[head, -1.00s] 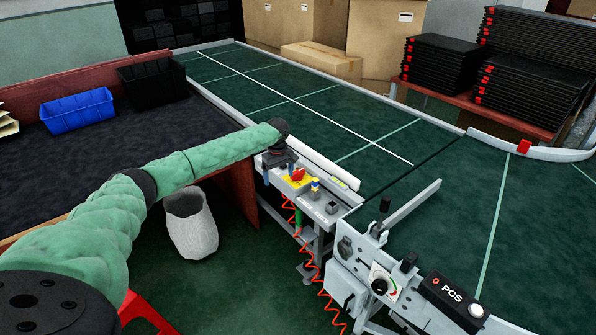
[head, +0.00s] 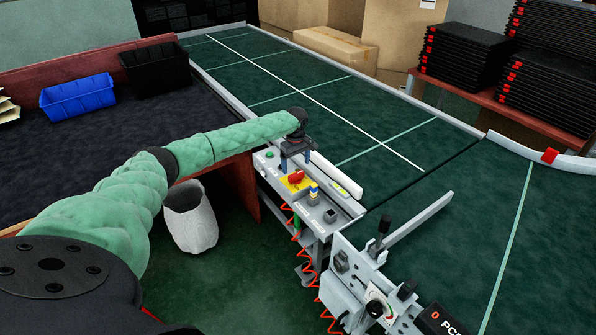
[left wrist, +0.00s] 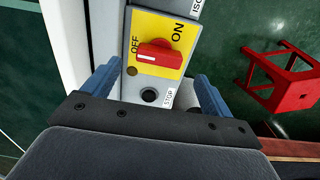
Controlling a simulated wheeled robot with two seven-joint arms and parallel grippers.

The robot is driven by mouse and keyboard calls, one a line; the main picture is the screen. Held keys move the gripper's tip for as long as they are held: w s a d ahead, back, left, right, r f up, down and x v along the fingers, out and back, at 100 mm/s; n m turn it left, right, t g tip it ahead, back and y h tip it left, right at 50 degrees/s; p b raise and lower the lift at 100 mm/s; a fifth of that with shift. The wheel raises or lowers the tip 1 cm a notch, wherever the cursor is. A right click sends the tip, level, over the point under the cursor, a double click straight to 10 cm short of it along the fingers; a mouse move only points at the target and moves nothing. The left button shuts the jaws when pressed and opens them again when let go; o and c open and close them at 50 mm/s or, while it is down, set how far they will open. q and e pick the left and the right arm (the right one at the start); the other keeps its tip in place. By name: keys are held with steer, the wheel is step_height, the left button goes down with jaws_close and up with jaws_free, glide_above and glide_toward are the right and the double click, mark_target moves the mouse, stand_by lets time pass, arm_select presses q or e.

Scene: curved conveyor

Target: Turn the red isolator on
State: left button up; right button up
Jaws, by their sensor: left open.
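The red isolator (head: 296,178) is a red rotary handle on a yellow plate, on the grey control panel beside the conveyor. In the left wrist view the handle (left wrist: 160,54) lies crosswise on its yellow plate (left wrist: 148,25). The word OFF is by its left end and ON is above its right end. My left gripper (head: 296,161) is open and empty, just above and behind the isolator in the head view. In the left wrist view its two blue fingers (left wrist: 158,74) stand to either side, short of the handle, apart from it. My right gripper is not in view.
A black button with a STOP label (left wrist: 168,98) sits on the panel below the yellow plate. The green conveyor (head: 385,115) runs behind. A red stool (left wrist: 285,80) and a white bin (head: 190,217) stand on the floor.

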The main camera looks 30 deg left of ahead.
mark_target(296, 174)
arm_select(q)
steer(key=f, duration=0.2)
steer(key=f+p, duration=0.1)
steer(key=f, duration=0.1)
steer(key=shift+w+f, duration=0.2)
steer(key=shift+f, duration=0.2)
steer(key=shift+s+f, duration=0.2)
steer(key=shift+f, duration=0.25)
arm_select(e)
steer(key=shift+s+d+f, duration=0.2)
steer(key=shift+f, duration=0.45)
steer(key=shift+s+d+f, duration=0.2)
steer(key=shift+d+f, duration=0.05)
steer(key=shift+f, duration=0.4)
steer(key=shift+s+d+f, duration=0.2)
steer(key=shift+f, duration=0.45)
arm_select(q)
steer(key=c, duration=1)
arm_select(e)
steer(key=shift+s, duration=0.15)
